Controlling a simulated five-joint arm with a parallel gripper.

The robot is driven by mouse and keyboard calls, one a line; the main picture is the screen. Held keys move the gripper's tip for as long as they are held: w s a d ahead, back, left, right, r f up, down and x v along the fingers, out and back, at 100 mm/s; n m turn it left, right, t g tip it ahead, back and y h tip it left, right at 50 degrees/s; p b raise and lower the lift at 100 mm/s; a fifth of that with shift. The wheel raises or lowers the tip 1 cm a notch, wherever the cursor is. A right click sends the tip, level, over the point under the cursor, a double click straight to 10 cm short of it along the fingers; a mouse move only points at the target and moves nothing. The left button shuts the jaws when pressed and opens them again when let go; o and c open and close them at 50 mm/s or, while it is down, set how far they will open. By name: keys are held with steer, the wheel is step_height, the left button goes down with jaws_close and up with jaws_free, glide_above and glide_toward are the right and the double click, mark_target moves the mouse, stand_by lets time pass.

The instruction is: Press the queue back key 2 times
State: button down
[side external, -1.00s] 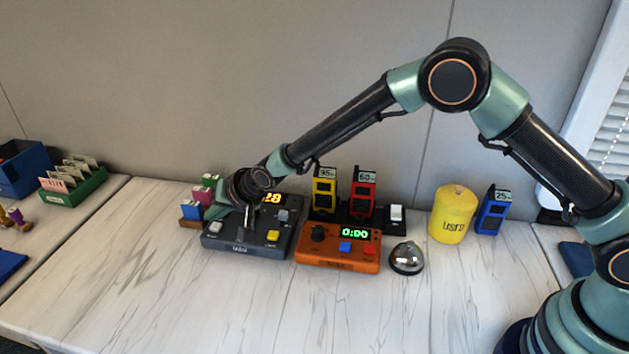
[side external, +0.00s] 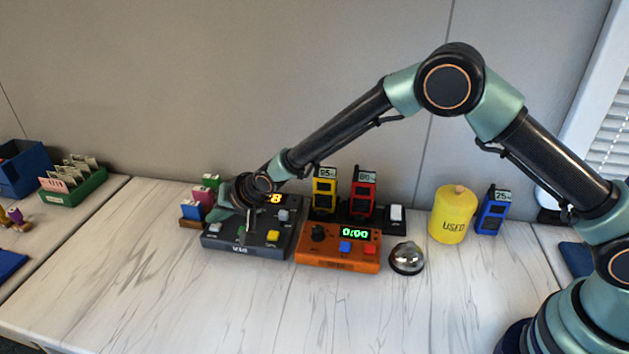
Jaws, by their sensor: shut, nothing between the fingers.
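The dark grey queue console (side external: 262,246) stands left of centre, with a lit orange display (side external: 275,199) that reads 8 where it is not hidden by my gripper. A pale key (side external: 214,228) is at its front left, a yellow key (side external: 273,236) at its front right and a grey key (side external: 283,215) behind the yellow one. I cannot read which is the queue back key. My gripper (side external: 242,233) is shut and empty, low over the left middle of the console. My wrist hides part of the console's back left. I cannot tell whether the tip touches a key.
An orange timer (side external: 338,262) reading 0:00 and a silver bell (side external: 407,258) stand to the right. Yellow (side external: 324,192) and red (side external: 362,192) handsets stand behind the timer. A yellow canister (side external: 452,215) and blue handset (side external: 493,212) are farther right. The front of the table is clear.

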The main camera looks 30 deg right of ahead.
mark_target(218, 228)
steer(key=shift+f, duration=0.45)
stand_by(0.6)
steer(key=shift+r, duration=0.95)
steer(key=shift+r, duration=2.55)
stand_by(0.5)
step_height(218, 228, up, 4)
steer(key=shift+s+a+f, duration=0.1)
steer(key=shift+f, duration=0.1)
